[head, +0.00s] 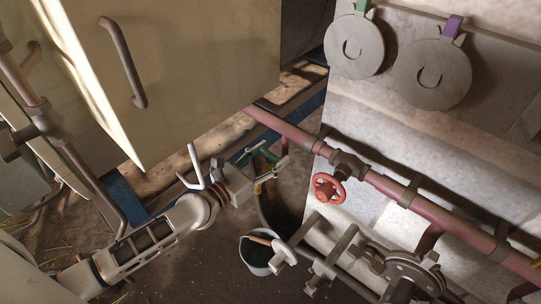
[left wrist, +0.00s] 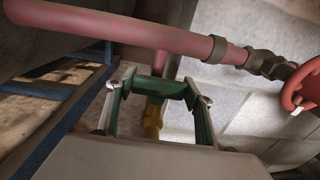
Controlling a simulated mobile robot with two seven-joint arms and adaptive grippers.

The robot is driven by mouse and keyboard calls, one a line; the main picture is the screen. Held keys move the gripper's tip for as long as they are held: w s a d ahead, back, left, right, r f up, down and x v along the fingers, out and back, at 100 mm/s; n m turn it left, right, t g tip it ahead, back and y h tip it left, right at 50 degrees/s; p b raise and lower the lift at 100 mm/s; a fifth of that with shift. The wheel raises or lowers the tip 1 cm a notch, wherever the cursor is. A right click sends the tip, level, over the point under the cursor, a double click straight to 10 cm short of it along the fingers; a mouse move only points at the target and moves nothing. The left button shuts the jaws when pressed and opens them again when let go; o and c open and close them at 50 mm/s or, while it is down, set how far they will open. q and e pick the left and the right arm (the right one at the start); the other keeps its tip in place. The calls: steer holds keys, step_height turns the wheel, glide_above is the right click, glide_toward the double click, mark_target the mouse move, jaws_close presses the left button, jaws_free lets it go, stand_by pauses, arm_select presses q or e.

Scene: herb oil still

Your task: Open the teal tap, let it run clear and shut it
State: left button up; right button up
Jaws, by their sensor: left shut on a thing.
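My left gripper (head: 268,165) reaches in from the left, below the pink-red pipe. In the left wrist view its two fingers (left wrist: 158,100) stand on either side of the teal tap (left wrist: 160,88) and are shut on its handle. A yellow brass-like part (left wrist: 152,122) shows just below the teal handle. In the head view the gripper partly hides the teal tap (head: 264,153). I cannot make out any flow from it. My right gripper is not in view.
A pink-red pipe (head: 440,226) with a red handwheel (head: 327,188) runs along the pale wall. A bucket (head: 258,264) stands on the floor below. Grey discs with green (head: 355,48) and purple (head: 433,74) tags hang above. A large cabinet door (head: 180,70) stands at upper left.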

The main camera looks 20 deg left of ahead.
arm_select(q)
steer(key=o, duration=1.1)
steer(key=v, duration=1.2)
steer(key=shift+a, duration=0.1)
